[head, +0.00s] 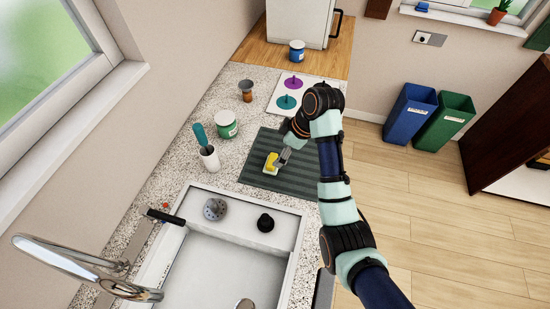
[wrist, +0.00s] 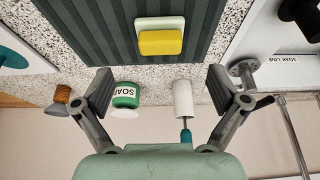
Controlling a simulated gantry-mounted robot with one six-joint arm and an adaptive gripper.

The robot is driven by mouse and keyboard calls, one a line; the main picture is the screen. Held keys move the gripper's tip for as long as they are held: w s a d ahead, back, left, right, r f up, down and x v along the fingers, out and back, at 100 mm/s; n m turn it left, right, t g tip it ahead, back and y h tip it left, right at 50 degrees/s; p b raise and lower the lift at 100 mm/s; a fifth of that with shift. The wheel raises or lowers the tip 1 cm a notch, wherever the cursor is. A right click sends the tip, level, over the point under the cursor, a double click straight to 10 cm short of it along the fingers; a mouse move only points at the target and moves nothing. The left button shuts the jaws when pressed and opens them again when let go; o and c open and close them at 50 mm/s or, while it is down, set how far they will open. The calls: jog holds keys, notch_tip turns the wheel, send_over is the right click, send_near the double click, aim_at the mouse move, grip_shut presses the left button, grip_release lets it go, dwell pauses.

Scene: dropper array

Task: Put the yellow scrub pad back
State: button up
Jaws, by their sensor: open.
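The yellow scrub pad (head: 271,160) lies on the dark ribbed mat (head: 256,180) beside the sink. In the wrist view the pad (wrist: 160,43) is ahead of my fingers, near the mat's edge (wrist: 100,40). A pale white piece (wrist: 160,22) shows against the pad; I cannot tell if it is a dish beneath it or part of it. My gripper (head: 281,160) is beside the pad in the head view. In the wrist view my gripper (wrist: 163,85) has its fingers wide apart with nothing between them.
A green soap jar (head: 227,125) and a white cup with a teal-handled brush (head: 209,157) stand left of the mat. The sink (head: 235,265) has a ledge with a grey perforated piece (head: 215,209) and a black knob-like piece (head: 265,222). A white board with colored discs (head: 295,92) lies behind.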

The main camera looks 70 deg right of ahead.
jog(key=p+v, duration=0.3)
jog(key=v, duration=0.1)
dwell(1.5)
